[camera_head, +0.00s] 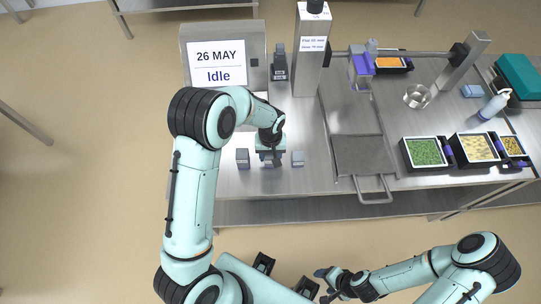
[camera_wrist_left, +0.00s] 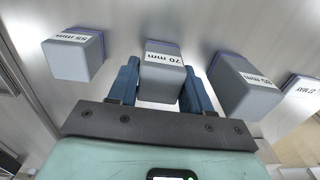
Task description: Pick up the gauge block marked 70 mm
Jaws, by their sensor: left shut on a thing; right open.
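The gauge block marked 70 mm (camera_wrist_left: 163,78) is a grey block with a white label, seen in the left wrist view between the two blue fingers of my left gripper (camera_wrist_left: 161,88). The gripper is shut on it. In the head view my left gripper (camera_head: 269,157) is low over the steel table, and the held block is mostly hidden. Whether the block touches the table is unclear. My right gripper (camera_head: 324,281) is open and empty, in front of the table at the bottom of the head view.
Two other labelled grey blocks flank the held one: one on the left (camera_head: 242,158) and one on the right (camera_head: 298,158). A display reading 26 MAY, Idle (camera_head: 218,65) stands behind. A tray sealer plate with a handle (camera_head: 363,155) and food trays (camera_head: 424,153) are further right.

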